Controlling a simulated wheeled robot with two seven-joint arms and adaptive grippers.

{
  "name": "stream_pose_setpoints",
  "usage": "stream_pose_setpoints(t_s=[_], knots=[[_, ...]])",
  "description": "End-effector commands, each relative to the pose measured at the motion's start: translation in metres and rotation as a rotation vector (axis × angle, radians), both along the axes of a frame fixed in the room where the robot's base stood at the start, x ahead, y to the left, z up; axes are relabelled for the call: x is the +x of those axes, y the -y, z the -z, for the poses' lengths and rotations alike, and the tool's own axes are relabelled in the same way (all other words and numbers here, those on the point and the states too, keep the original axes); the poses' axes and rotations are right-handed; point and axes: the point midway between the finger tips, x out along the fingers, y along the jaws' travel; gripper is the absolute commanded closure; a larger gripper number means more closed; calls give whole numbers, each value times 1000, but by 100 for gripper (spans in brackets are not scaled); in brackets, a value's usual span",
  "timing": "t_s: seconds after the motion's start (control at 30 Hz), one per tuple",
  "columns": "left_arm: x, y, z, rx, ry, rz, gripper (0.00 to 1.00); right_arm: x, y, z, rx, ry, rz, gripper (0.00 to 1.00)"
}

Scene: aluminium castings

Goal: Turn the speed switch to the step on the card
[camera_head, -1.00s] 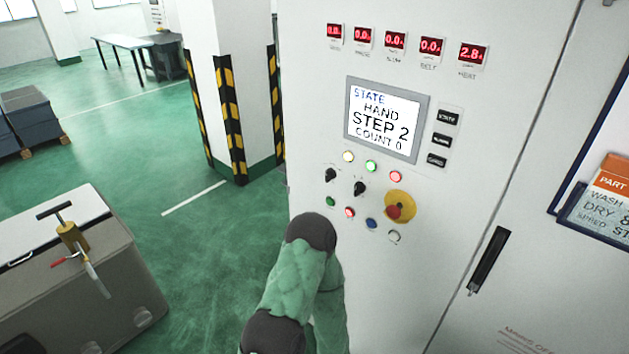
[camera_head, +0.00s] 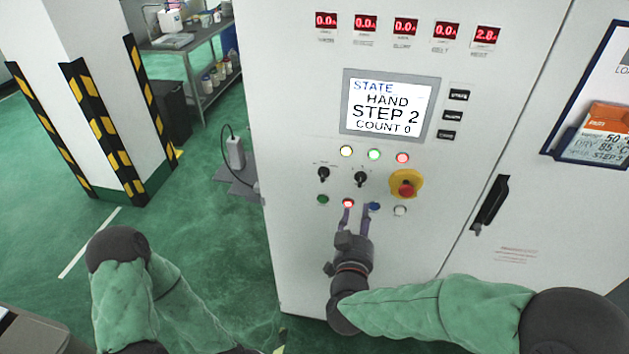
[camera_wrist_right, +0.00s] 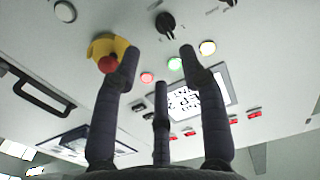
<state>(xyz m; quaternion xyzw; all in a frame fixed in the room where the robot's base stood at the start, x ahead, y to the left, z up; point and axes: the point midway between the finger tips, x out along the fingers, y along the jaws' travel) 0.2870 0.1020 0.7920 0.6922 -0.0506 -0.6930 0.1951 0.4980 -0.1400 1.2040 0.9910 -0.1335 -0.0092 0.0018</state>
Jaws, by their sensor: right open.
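The panel display (camera_head: 388,107) reads STATE, HAND, STEP 2, COUNT 0. Two black rotary switches stand below it, a left one (camera_head: 324,174) and a right one (camera_head: 361,179); their labels are too small to read. The card (camera_head: 598,132) at the right edge shows DRY 85 °C and what looks like STEP 3, partly cut off. My right gripper (camera_head: 356,213) is open and empty, below the right switch. In the right wrist view that switch (camera_wrist_right: 166,24) appears beyond the spread fingertips, apart from them. My left arm shows at lower left, its gripper out of view.
A red emergency button on a yellow base (camera_head: 406,185) sits right of the switches. A lit red button (camera_head: 348,203) and a blue button (camera_head: 374,207) are close to the right fingertips. A black door handle (camera_head: 490,205) stands out farther right. A striped pillar (camera_head: 105,130) stands left.

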Motion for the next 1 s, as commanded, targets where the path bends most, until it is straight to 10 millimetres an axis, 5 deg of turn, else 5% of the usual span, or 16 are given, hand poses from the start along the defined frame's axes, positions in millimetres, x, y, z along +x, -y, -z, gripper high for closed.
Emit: stream_pose_setpoints(t_s=[0.23, 0.7, 1.0], knots=[[-1, 1, 1, 0, -1, 3, 60, 9, 5, -7, -4, 19, 16, 57], [0, 0, 6, 0, -1, 1, 60, 82, 26, -6, -4, 18, 14, 57], [0, 0, 7, 0, -1, 1, 60, 102, 31, -7, -4, 19, 12, 57]])
